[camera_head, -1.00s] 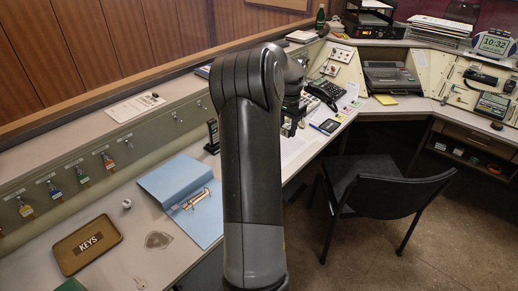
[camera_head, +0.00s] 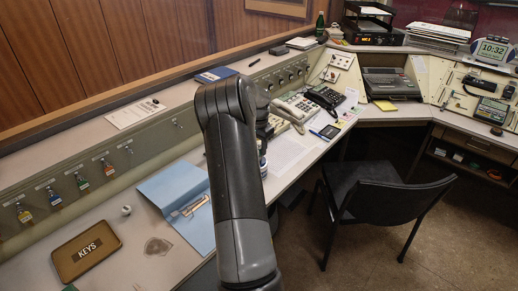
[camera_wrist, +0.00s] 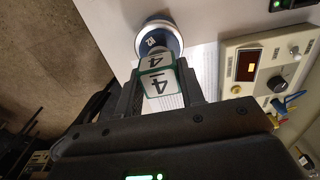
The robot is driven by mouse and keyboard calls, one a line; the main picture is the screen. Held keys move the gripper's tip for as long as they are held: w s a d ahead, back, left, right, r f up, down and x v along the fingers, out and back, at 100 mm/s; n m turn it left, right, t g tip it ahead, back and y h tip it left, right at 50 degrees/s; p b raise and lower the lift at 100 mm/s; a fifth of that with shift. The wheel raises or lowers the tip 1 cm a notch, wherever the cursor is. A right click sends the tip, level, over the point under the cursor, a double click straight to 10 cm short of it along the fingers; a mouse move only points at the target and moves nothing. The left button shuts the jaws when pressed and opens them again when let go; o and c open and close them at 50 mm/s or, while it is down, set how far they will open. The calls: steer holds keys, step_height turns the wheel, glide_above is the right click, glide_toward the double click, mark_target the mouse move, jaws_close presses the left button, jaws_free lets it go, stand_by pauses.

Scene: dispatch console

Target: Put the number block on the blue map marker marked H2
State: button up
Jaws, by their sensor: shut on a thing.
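My gripper (camera_wrist: 163,86) is shut on the number block (camera_wrist: 158,83), a white block with green edges and a black 4 on the faces that show. The blue map marker (camera_wrist: 168,28), round with a pale rim and a small H2 label, is just beyond the block at the top of the wrist view. The block overlaps the marker's near edge in that view; I cannot tell whether they touch.
A console panel with a red display (camera_wrist: 246,66) and knobs is right of the gripper in the wrist view. In the head view, a blue binder (camera_head: 172,184), a KEYS tray (camera_head: 62,262), phones (camera_head: 325,98) and a black chair (camera_head: 385,205) stand around my arm.

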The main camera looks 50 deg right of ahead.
steer(key=shift+f, duration=0.45)
steer(key=shift+f, duration=0.15)
steer(key=o, duration=1)
steer(key=shift+c, duration=0.2)
step_height(320, 180, up, 12)
steer(key=shift+r, duration=0.25)
